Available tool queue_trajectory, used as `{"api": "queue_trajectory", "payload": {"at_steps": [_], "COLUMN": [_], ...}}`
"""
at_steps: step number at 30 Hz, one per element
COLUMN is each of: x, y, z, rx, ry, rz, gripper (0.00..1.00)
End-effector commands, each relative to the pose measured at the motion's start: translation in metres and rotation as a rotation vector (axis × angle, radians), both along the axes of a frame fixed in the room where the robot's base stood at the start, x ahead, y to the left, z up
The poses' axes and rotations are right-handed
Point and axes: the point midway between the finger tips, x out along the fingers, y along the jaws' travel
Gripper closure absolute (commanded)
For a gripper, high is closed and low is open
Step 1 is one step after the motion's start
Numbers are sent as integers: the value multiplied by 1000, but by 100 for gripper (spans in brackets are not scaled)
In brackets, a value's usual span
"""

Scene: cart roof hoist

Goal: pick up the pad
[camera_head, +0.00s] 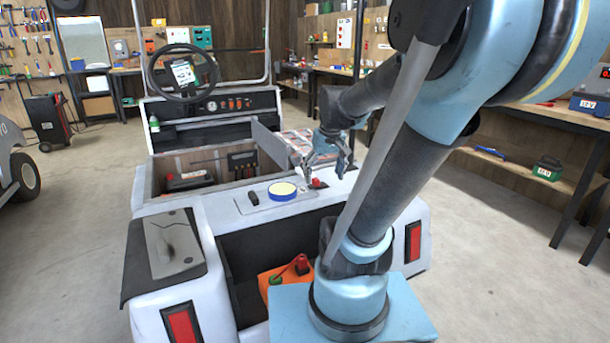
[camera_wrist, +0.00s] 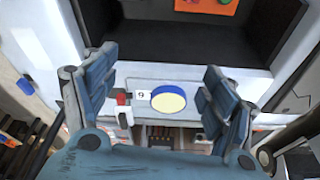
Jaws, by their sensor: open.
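The likely pad is a round, low disc (camera_head: 283,190) with a blue side and a pale yellow top. It lies flat on a grey plate (camera_head: 263,205) on the cart's rear deck. My gripper (camera_head: 325,170) is open and empty, above the deck to the right of the pad and apart from it. In the wrist view, the pad (camera_wrist: 168,102) shows between the two spread fingers of my gripper (camera_wrist: 158,65), nearer the right one. A small white tag marked 9 is beside it there.
A small red-topped piece (camera_wrist: 122,100) is near the left finger. A black knob (camera_head: 253,196) stands left of the pad. Behind lies an open bin (camera_head: 185,160) with a raised lid. An orange box (camera_head: 290,284) sits in the rear recess.

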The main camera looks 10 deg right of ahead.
Motion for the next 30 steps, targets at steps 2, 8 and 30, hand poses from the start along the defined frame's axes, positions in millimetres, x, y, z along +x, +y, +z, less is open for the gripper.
{"api": "queue_trajectory", "payload": {"at_steps": [2,8,30], "x": [21,72,270], "y": [-1,-2,-14], "z": [7,20,16], "rx": [2,7,17], "ry": [-7,-25,-97], "rz": [12,42,152], "gripper": [22,22,22]}}
